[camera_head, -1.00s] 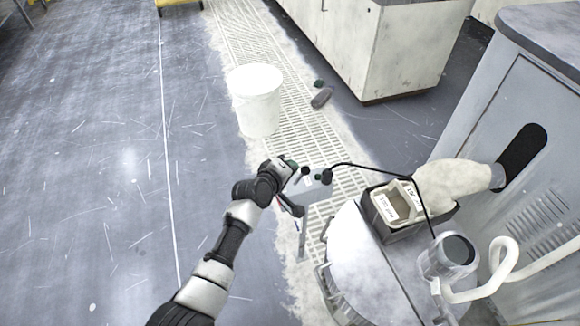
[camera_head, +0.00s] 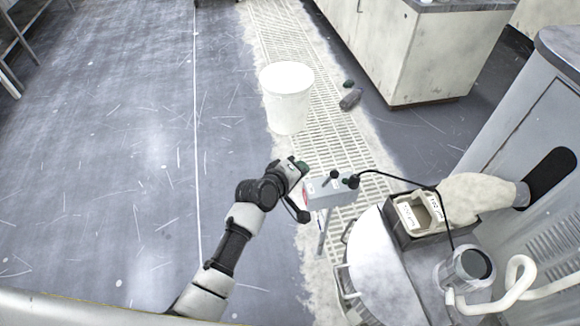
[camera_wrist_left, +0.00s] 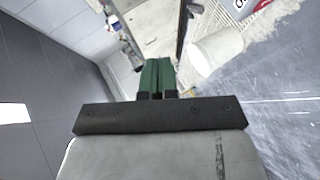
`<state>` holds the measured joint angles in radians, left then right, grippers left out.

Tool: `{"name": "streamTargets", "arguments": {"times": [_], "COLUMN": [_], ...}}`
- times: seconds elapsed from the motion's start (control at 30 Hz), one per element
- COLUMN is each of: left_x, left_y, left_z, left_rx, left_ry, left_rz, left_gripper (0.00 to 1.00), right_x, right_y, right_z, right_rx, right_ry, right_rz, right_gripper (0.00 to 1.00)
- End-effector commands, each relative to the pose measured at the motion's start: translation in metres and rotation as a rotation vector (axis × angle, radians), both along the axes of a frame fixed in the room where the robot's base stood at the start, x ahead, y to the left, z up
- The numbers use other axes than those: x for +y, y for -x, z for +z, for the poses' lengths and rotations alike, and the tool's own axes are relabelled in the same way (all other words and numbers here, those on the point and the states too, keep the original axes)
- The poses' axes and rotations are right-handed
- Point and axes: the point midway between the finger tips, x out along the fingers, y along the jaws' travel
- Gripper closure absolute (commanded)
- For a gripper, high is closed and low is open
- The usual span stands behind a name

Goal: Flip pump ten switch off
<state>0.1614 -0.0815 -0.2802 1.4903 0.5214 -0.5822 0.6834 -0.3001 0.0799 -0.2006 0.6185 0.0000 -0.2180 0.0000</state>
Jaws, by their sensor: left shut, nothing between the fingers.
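A grey switch box (camera_head: 334,194) stands on a thin post beside the round machine in the head view. Small dark knobs or switches sit on its top, and a black cable runs from it. A red mark shows on its left face. My left gripper (camera_head: 301,166) is shut and empty, just left of and above the box, apart from it as far as I can tell. In the left wrist view its green fingers (camera_wrist_left: 157,76) are together. A white panel with red marking (camera_wrist_left: 245,8) is cut off at the upper right there. The switch's position is too small to read.
A white bucket (camera_head: 287,106) stands behind the gripper. It also shows in the left wrist view (camera_wrist_left: 215,58). The round machine (camera_head: 385,265) with a tan tray (camera_head: 420,212) and pale hose (camera_head: 515,280) is at right. Open floor lies left.

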Motion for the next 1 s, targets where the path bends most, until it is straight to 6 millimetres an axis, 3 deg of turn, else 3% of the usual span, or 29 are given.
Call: {"name": "streamTargets", "arguments": {"times": [0.2, 0.4, 0.9, 1.0], "left_x": [0.014, 0.018, 0.018, 0.021], "left_y": [0.024, 0.03, 0.03, 0.033], "left_z": [0.018, 0.022, 0.021, 0.008], "left_rx": [0.001, 0.0, 0.002, 0.018], "left_ry": [-0.001, -0.002, -0.003, -0.032], "left_rz": [0.001, 0.001, 0.0, 0.002], "left_gripper": [1.0, 1.0, 1.0, 1.0], "right_x": [-0.001, 0.001, 0.001, 0.001], "right_y": [0.0, 0.0, 0.0, 0.0], "right_z": [0.008, 0.009, 0.009, 0.011], "right_rx": [0.001, 0.0, 0.0, 0.0], "right_ry": [0.001, -0.001, -0.001, -0.001], "right_rz": [0.0, -0.001, -0.001, -0.001], "right_gripper": [1.0, 1.0, 1.0, 1.0]}}
